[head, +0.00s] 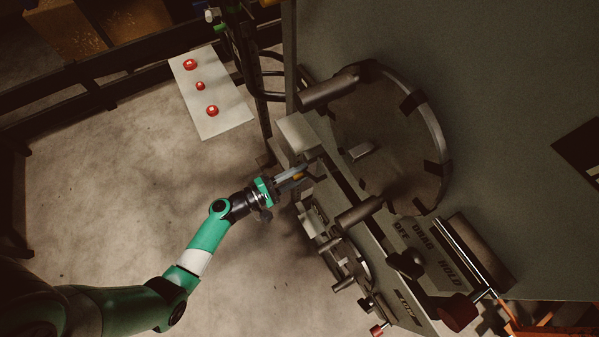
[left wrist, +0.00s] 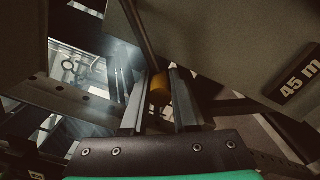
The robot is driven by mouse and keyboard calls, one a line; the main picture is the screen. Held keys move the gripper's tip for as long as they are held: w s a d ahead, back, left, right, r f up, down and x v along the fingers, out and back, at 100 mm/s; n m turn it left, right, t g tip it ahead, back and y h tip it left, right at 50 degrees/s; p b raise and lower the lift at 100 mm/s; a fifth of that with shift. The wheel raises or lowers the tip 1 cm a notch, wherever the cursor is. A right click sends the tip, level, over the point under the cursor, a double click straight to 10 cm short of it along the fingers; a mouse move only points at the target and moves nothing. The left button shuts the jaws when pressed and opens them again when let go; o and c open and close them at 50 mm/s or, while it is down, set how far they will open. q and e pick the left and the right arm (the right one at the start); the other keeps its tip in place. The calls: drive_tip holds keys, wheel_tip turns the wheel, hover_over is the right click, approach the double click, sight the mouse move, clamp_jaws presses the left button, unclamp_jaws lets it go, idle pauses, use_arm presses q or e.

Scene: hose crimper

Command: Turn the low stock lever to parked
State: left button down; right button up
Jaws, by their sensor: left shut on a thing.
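My left gripper (head: 291,175) reaches in from the left to the near side of the grey machine. It is shut on a small yellow-orange grip, which I take to be the low stock lever (head: 299,177). In the left wrist view the rounded yellow lever end (left wrist: 160,87) sits between the two fingers of my left gripper (left wrist: 160,98). The rest of the lever is hidden by the fingers and dark metal parts, and I see no parked mark. My right gripper is not in view.
The grey machine (head: 480,100) carries a large round reel (head: 390,135). An OFF, DRAG, HOLD plate (head: 430,255) is below it, near a dark red knob (head: 457,312). A "45 m" label (left wrist: 300,75) is right. The left floor is clear.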

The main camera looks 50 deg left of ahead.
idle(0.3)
use_arm(q)
drive_tip(key=shift+s+d+f+b, duration=0.1)
drive_tip(key=shift+d+f+b, duration=0.25)
drive_tip(key=shift+f+b, duration=0.45)
drive_tip(key=shift+s+d+n, duration=0.1)
drive_tip(key=shift+d+n, duration=0.5)
drive_tip(key=shift+n, duration=0.5)
drive_tip(key=c, duration=0.7)
unclamp_jaws()
drive_tip(key=shift+d, duration=0.1)
